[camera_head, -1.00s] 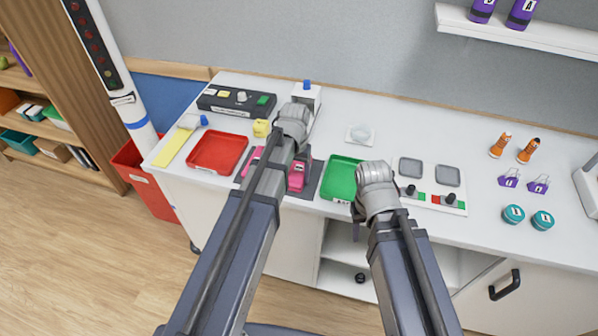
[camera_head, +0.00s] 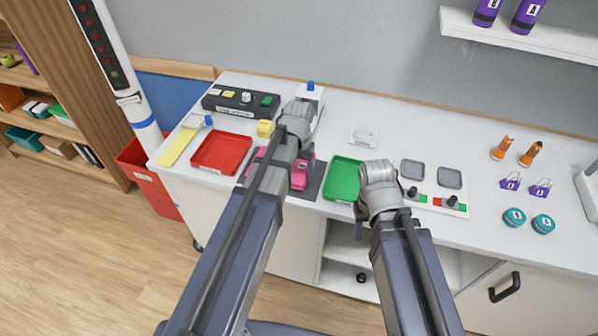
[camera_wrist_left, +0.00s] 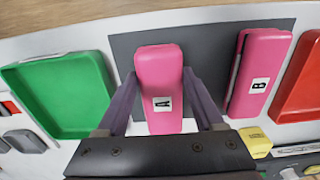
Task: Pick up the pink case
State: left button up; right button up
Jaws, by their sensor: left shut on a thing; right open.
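Two pink cases show in the wrist view. The one marked A (camera_wrist_left: 160,72) is between the fingers of my left gripper (camera_wrist_left: 160,90), which is shut on its sides. The one marked B (camera_wrist_left: 257,75) lies beside it, apart from the fingers. Both are over a dark grey mat (camera_wrist_left: 212,42); I cannot tell whether case A is clear of it. In the head view, case A (camera_head: 300,180) is partly hidden by my left arm, and case B is mostly hidden. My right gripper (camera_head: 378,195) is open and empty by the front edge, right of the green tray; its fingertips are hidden.
A red tray (camera_head: 221,153) is left of the mat and a green tray (camera_head: 343,180) is right of it. A yellow block (camera_head: 265,128) and a black control box (camera_head: 238,101) stand behind. Small orange, purple and teal items are at the right.

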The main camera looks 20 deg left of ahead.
aim_at(299, 174)
pick_arm(q)
notch_tip(299, 174, up, 9)
jog(key=p, duration=0.8)
jog(key=shift+f, duration=0.15)
notch_tip(299, 174, down, 5)
jog(key=b, duration=0.5)
jog(key=shift+f, duration=0.1)
jog(key=shift+r, duration=0.2)
jog(key=shift+a, duration=0.1)
